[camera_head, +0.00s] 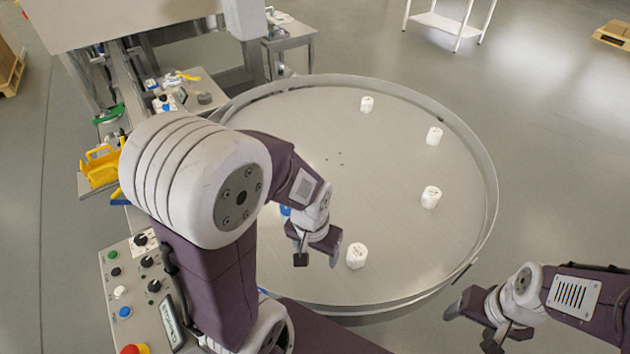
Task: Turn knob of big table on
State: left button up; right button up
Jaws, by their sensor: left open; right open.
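The big round table (385,155) with a raised metal rim fills the middle of the view. A grey control panel (140,325) stands at the lower left, beside my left arm. It carries several black knobs, among them an upper knob (140,240), a middle knob (147,261) and a lower knob (154,286). Which knob belongs to the table cannot be told. My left gripper (318,257) is open and empty above the table's near part, well right of the panel. My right gripper (470,329) is open and empty outside the table's rim at the lower right.
Several white jars stand on the table; one jar (356,256) is close to my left gripper. The panel also has a red button (134,349), a blue button (125,312) and a display (172,322). A yellow holder (100,168) sits beyond it. My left arm hides part of the panel's surroundings.

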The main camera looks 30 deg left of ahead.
aim_at(147, 262)
jog(key=k+l+u, duration=0.1)
jog(key=u, duration=2.05)
jog(key=i+l+u, duration=0.1)
jog(key=u, duration=0.75)
